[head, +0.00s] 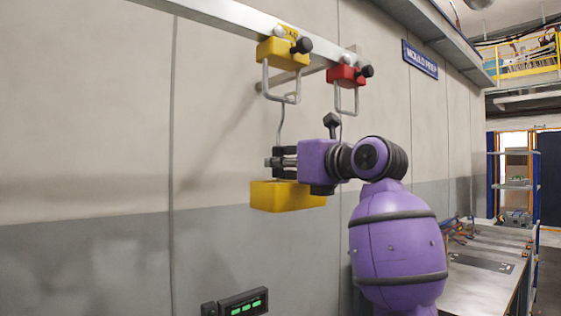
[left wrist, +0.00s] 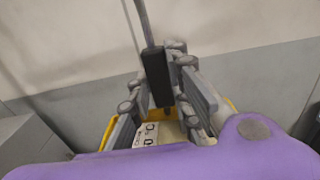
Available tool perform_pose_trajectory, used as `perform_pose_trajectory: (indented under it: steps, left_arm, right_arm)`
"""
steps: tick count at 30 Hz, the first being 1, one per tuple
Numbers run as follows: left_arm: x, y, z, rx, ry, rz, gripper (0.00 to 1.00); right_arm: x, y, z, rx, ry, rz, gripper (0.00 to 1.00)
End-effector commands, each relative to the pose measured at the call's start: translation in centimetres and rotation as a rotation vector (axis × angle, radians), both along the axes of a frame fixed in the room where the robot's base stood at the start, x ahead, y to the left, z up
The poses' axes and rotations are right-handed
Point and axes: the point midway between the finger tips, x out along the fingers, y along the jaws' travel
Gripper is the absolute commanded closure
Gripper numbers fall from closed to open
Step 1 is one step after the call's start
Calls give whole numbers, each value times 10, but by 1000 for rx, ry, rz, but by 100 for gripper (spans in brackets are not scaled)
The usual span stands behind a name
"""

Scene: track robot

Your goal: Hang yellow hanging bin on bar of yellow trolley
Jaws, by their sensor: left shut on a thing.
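The yellow trolley (head: 284,53) sits on the overhead rail, with its grey wire bar (head: 281,97) hanging below it. The yellow bin (head: 288,197) hangs under my left gripper (head: 283,162). That gripper is shut on the bin's dark upright handle (left wrist: 157,76), and its fingers lie on both sides of it in the left wrist view. A thin grey rod (head: 281,122) rises from the handle to just below the yellow trolley's bar. I cannot tell whether its top touches or hooks the bar. My right gripper is not in view.
A red trolley (head: 346,75) with its own wire bar (head: 346,101) is on the rail (head: 224,14) to the right. The wall stands close behind the bin. A workbench (head: 490,262) is at lower right, and a green-lit panel (head: 243,303) at the bottom.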

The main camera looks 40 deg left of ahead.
Motion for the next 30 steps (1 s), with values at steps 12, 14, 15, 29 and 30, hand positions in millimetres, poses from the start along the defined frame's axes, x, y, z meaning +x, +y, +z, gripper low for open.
perform_pose_trajectory:
  steps: [12,14,15,29,30]
  left_arm:
    - [0,0,1,1,-1,0,60]
    - [0,0,1,1,-1,0,60]
    - [0,0,1,1,-1,0,60]
    - [-2,-36,0,0,-1,-4,60]
    - [-3,-45,0,-1,-1,-5,60]
  right_arm:
    - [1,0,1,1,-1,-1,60]
    - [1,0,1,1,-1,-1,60]
    - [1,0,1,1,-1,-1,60]
    - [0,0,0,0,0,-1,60]
    - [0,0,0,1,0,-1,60]
